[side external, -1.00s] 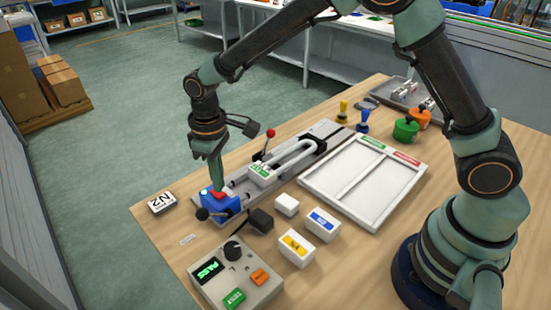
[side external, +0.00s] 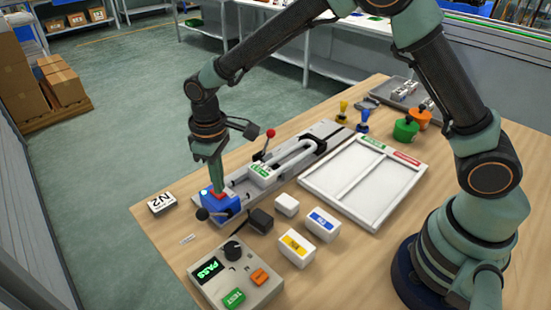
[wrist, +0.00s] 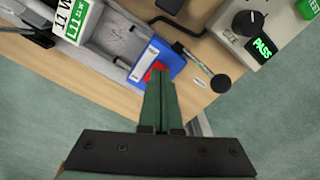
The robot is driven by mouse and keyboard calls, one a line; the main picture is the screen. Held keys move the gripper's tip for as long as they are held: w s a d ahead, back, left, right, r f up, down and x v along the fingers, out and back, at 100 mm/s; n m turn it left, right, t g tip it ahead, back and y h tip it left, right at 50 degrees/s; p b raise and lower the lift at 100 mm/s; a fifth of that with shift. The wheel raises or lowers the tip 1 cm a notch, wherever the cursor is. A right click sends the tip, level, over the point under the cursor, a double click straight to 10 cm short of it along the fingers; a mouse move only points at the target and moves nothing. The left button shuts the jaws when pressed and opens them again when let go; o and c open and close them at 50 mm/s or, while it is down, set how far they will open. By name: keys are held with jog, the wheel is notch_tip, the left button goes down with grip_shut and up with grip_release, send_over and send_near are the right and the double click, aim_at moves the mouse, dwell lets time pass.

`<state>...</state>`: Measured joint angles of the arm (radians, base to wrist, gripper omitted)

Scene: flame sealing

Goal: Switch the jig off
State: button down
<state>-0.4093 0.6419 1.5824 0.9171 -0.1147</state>
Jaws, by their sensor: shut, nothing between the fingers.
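The jig is a grey metal rail (side external: 300,150) with a blue switch box (side external: 222,208) at its near end. The blue box also shows in the wrist view (wrist: 172,62). A red switch (wrist: 155,70) sits on the box's top, partly hidden by my fingers. A small pale-blue spot (side external: 204,192) shows beside it. My gripper (side external: 219,188) is shut and empty, pointing down with its fingertips at the red switch. In the wrist view my fingertips (wrist: 160,78) overlap the switch; I cannot tell how hard they touch.
A red-knobbed lever (side external: 270,133) stands on the rail, and a black knob (side external: 203,214) juts from the box. A tester (side external: 262,288) reading PASS, a black block (side external: 261,220) and white boxes (side external: 296,248) lie nearby. A white divided tray (side external: 340,215) lies to the right.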

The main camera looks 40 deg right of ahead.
jog(key=shift+f, duration=0.65)
dwell(0.3)
jog(key=shift+r, duration=3.55)
jog(key=shift+r, duration=0.1)
jog(key=s+d+r+m+t, duration=0.2)
jog(key=s+d+r+m, duration=0.15)
jog(key=d+r, duration=0.55)
jog(key=s+d+r+m+t, duration=0.2)
jog(key=s+d+t, duration=0.1)
jog(key=s+d, duration=0.6)
jog(key=shift+s+d+t, duration=0.3)
jog(key=shift+s, duration=0.65)
